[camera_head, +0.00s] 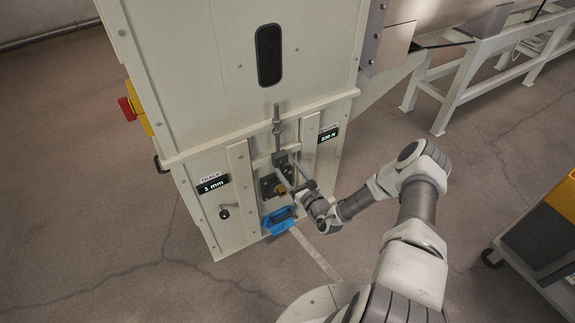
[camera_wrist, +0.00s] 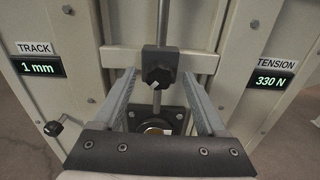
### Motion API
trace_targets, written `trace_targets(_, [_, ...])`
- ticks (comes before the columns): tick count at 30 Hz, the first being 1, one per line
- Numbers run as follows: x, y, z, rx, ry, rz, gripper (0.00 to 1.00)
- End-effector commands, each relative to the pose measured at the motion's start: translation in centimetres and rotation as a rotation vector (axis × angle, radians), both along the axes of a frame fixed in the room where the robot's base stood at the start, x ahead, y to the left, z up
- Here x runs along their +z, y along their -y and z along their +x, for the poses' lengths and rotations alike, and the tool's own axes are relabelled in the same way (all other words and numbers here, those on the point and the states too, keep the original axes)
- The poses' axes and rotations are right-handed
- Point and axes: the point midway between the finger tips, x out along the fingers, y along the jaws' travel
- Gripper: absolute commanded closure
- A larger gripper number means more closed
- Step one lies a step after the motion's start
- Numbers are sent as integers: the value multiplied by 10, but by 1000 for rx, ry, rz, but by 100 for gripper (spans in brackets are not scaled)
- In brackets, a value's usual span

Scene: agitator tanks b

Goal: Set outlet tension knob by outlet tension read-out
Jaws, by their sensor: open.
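The tension read-out (camera_head: 328,134) shows 330 N on the right of the cream machine panel; it also reads 330 N in the wrist view (camera_wrist: 271,80). A black lobed knob (camera_wrist: 159,76) with a pale mark sits on a block on a vertical threaded rod (camera_head: 276,120). No label on the knob is readable. My gripper (camera_head: 290,174) is open in front of the panel. In the wrist view its fingers (camera_wrist: 158,88) lie either side of the knob, with visible gaps; contact does not show. In the head view, my gripper partly hides the knob area.
A track read-out (camera_head: 212,185) shows 1 mm at left, above a small crank handle (camera_head: 225,211). A dark square flange (camera_wrist: 150,122) lies below the knob. A blue part (camera_head: 278,221) sits low on the panel. A red button (camera_head: 127,108) is at far left. Upright ribs flank the knob.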

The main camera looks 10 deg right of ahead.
Motion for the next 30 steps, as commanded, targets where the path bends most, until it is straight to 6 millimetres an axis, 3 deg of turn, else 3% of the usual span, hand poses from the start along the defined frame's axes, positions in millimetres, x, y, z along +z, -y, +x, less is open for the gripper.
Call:
trace_targets(15, [0,-4,1,-3,0,1,26])
trace_targets(27, [0,-4,1,-3,0,1,96])
trace_targets(30, [0,-4,1,-3,0,1,100])
